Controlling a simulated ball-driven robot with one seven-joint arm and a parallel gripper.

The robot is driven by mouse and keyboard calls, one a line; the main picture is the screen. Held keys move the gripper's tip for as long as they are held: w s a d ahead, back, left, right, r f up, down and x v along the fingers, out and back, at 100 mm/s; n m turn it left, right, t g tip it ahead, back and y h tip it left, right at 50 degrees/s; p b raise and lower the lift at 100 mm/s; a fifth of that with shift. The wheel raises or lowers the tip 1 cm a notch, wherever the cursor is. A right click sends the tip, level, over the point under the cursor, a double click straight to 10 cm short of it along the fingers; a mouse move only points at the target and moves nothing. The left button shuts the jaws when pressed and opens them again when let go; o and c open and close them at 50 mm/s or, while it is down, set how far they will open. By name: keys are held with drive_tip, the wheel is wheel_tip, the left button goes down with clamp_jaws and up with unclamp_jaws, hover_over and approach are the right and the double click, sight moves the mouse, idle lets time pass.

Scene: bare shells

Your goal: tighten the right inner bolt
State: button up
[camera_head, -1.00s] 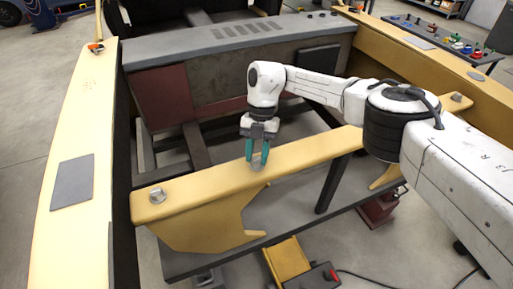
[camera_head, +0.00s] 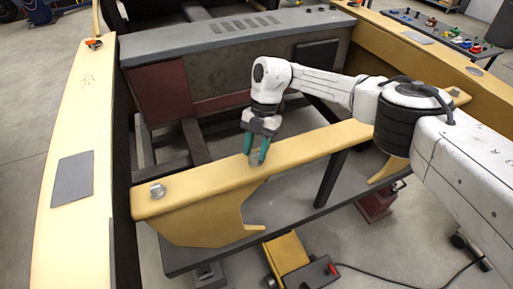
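A yellow beam (camera_head: 215,172) runs across the middle of the frame in the head view. My gripper (camera_head: 255,159) points down at its top, with two teal fingers apart. A small grey bolt (camera_head: 255,158) shows between the fingertips, partly hidden by them. I cannot tell whether the fingers press on it. A grey bolt (camera_head: 157,190) stands on the beam's left end. Another bolt (camera_head: 455,92) shows at the beam's right end, behind my arm. My arm hides a stretch of the beam's right part, so any bolt there is not visible.
Yellow side rails (camera_head: 75,130) flank the beam on the left and right. A grey panel with slots (camera_head: 240,35) lies behind it. A yellow and dark tool (camera_head: 290,262) with a cable lies on the floor in front. A table with coloured parts (camera_head: 440,35) stands at the back right.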

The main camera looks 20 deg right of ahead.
drive_tip(key=o, duration=0.4)
drive_tip(key=b+v, duration=0.3)
drive_tip(key=v, duration=0.7)
drive_tip(key=shift+w+r, duration=0.1)
drive_tip(key=shift+r, duration=0.25)
